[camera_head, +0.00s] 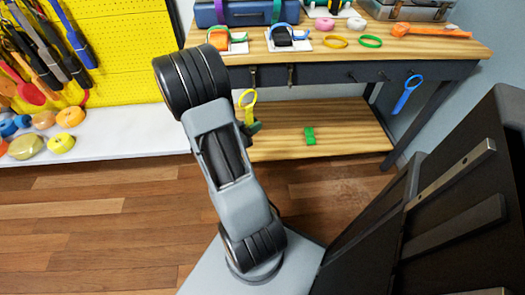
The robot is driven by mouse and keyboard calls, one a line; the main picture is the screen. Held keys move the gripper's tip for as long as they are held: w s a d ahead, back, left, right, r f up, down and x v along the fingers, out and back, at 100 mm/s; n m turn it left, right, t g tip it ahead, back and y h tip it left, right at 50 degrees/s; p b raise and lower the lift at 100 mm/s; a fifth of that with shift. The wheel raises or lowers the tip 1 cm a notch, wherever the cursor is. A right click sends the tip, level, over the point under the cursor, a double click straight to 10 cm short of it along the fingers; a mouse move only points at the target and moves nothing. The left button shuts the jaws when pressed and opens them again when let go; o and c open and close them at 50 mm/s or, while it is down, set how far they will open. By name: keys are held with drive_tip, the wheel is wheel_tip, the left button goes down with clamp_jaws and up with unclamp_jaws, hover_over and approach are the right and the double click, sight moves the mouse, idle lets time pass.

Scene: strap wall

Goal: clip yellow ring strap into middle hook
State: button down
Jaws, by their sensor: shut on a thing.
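The yellow ring strap (247,98) stands roughly upright in front of the workbench, its ring at the top. My gripper (250,124) is at the strap's lower end, shut on it, and mostly hidden behind my own arm. The strap's ring is a little below the dark front rail (320,74) of the bench and looks apart from it. Small hooks sit along this rail; one hook (290,76) shows right of the strap. Which hook is the middle one I cannot tell clearly. A blue ring strap (407,95) hangs at the rail's right end.
The wooden benchtop (455,50) carries cases, coloured straps and rings. A green block (309,137) lies on the lower shelf (350,140). A yellow pegboard (125,60) with tools and a white ledge (110,140) with tape rolls are at left. Floor in front is clear.

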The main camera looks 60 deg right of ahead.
drive_tip(key=s+f+m+g+y+b, duration=0.1)
drive_tip(key=s+f+m+g+b, duration=0.1)
drive_tip(key=s+f+g+b, duration=0.15)
drive_tip(key=w+d+f+b, duration=0.2)
drive_tip(key=w+d+b, duration=0.1)
drive_tip(key=w+d, duration=0.4)
drive_tip(key=shift+w+d+f+t, duration=0.35)
drive_tip(key=shift+d+t, duration=0.1)
drive_tip(key=shift+d, duration=1.3)
idle(0.5)
drive_tip(key=shift+f, duration=0.2)
idle(0.7)
drive_tip(key=c, duration=1.1)
unclamp_jaws()
drive_tip(key=shift+o, duration=0.2)
drive_tip(key=shift+a, duration=0.1)
